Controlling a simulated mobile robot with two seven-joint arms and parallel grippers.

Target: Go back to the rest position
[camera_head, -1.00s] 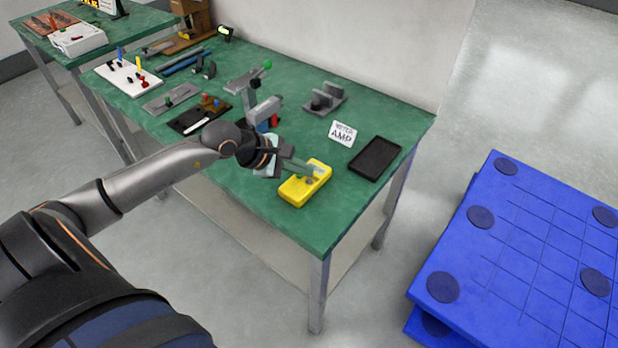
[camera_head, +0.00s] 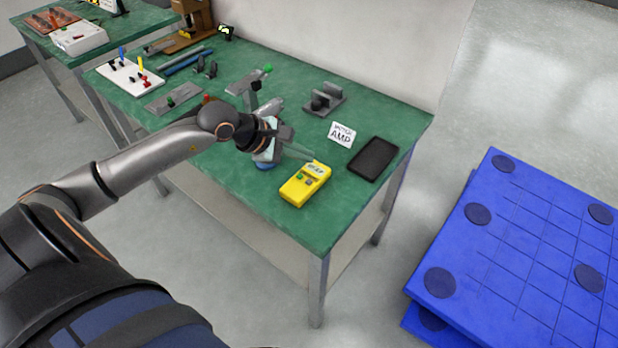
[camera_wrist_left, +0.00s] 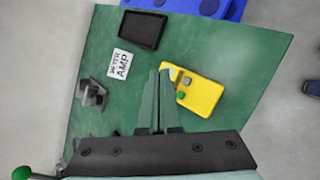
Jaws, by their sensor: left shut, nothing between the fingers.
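My left gripper (camera_head: 299,152) is over the green table (camera_head: 235,205), above and to the left of the yellow meter (camera_head: 305,184). Its fingers are shut with nothing between them. In the left wrist view the closed fingers (camera_wrist_left: 159,76) point beside the meter (camera_wrist_left: 199,95), which lies apart on the table with its green button and small display visible. My right gripper is not in view.
A white "METER AMP" card (camera_head: 341,134) and a black tray (camera_head: 373,158) lie behind the meter. Grey fixtures (camera_head: 322,100) and a white board with coloured pegs (camera_head: 129,76) stand on the table. Blue pallets (camera_head: 520,250) are on the floor at right.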

